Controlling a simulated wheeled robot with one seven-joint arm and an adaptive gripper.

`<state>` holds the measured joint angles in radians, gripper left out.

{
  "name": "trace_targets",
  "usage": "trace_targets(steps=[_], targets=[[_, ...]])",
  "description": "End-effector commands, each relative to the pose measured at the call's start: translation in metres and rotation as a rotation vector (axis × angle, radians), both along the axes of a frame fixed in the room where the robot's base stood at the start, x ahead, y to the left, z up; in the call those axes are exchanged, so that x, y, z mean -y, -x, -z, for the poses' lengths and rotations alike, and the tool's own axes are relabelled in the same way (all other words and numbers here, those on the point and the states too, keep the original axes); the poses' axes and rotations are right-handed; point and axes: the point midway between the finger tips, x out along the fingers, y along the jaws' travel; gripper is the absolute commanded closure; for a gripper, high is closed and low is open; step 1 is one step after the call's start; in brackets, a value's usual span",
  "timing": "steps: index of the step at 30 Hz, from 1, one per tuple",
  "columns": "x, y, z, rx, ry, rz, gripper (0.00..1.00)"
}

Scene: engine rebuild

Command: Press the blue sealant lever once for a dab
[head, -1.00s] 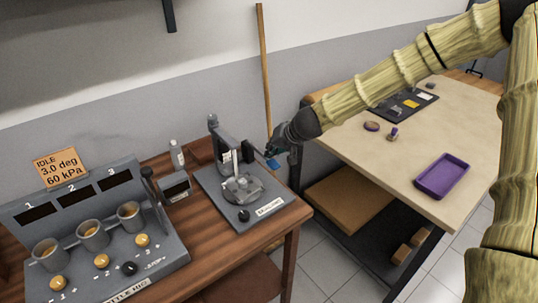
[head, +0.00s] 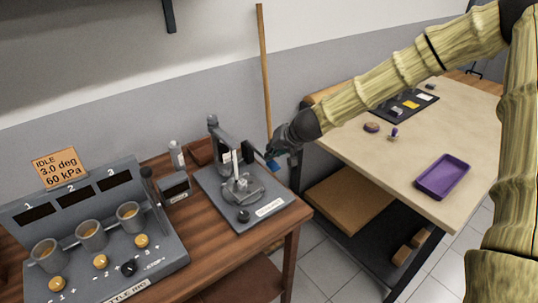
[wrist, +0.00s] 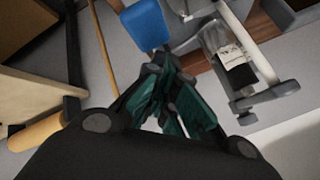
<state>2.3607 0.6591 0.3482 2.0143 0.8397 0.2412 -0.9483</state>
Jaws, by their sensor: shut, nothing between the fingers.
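The blue lever pad (head: 272,164) is at the right side of the grey dispensing stand (head: 215,183), near the bench's right end. In the wrist view the blue pad (wrist: 146,24) is at the top, just beyond my fingers. My gripper (head: 280,156) is shut and empty, with teal fingers (wrist: 172,115), right beside the pad. I cannot tell whether the fingertips touch it. A pale upright tube (head: 235,163) stands over a round grey part (head: 242,190) on the stand. The gripper partly hides the lever.
A grey rig with cups and yellow knobs (head: 100,262) is at left, under a sign reading IDLE (head: 60,168). A small bottle (head: 177,155) stands behind. A beige table (head: 400,160) with a purple tray (head: 443,177) is at right. A wooden pole (head: 263,70) leans behind the gripper.

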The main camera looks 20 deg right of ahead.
Motion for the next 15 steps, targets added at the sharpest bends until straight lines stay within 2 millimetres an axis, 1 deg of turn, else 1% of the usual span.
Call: trace_targets(steps=[5,15], targets=[[0.0,0.001,-0.003,-0.002,0.0,0.0,1.0],[-0.001,-0.001,-0.019,-0.001,0.002,-0.002,1.0]])
